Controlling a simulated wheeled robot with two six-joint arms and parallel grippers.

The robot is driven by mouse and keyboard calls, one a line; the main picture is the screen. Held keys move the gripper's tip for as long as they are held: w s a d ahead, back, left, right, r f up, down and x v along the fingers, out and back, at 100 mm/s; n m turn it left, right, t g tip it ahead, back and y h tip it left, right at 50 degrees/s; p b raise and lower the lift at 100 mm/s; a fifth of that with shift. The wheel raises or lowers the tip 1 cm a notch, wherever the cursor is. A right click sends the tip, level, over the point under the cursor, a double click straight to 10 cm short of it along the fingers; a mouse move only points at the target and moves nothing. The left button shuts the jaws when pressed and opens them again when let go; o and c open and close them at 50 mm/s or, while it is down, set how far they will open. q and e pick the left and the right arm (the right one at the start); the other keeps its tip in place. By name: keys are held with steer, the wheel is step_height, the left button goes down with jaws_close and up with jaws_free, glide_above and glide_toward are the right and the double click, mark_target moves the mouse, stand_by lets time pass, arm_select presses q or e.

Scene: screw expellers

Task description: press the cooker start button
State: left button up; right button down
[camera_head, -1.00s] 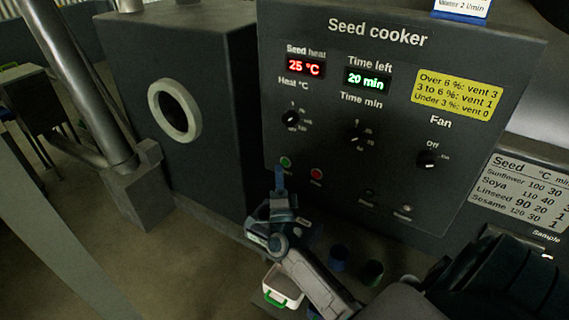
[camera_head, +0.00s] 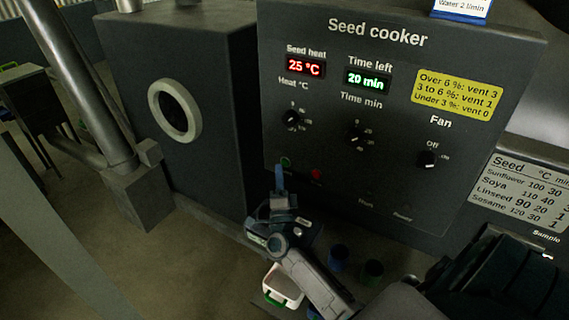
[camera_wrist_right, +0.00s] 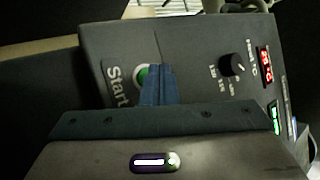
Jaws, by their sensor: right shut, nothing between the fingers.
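The seed cooker panel (camera_head: 340,110) is dark grey, with a red display reading 25 °C and a green one reading 20 min. The green start button (camera_head: 285,162) is at its lower left. In the right wrist view the green button (camera_wrist_right: 142,75) sits beside the word "Start", partly hidden by the fingers. My right gripper (camera_head: 279,178) is shut and empty, its blue fingertips just below the button in the head view. I cannot tell whether they touch it. My left gripper is not in view.
A red button (camera_head: 316,174) is just right of the start button. The heat knob (camera_head: 291,118), time knob (camera_head: 357,137) and fan knob (camera_head: 427,159) are above and right. A white box with green trim (camera_head: 283,286) and small cups (camera_head: 338,257) are below the panel.

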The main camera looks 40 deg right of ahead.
steer(key=shift+d, duration=0.1)
steer(key=shift+w+d, duration=0.15)
steer(key=shift+d, duration=0.15)
steer(key=shift+w+d, duration=0.2)
steer(key=shift+d, duration=0.2)
stand_by(0.6)
steer(key=shift+s+a, duration=0.1)
steer(key=shift+a, duration=0.1)
steer(key=shift+s+a, duration=0.25)
steer(key=shift+a, duration=0.35)
steer(key=a, duration=0.1)
steer(key=s+a, duration=0.1)
steer(key=a, duration=0.1)
steer(key=s+a, duration=0.1)
steer(key=shift+a, duration=0.3)
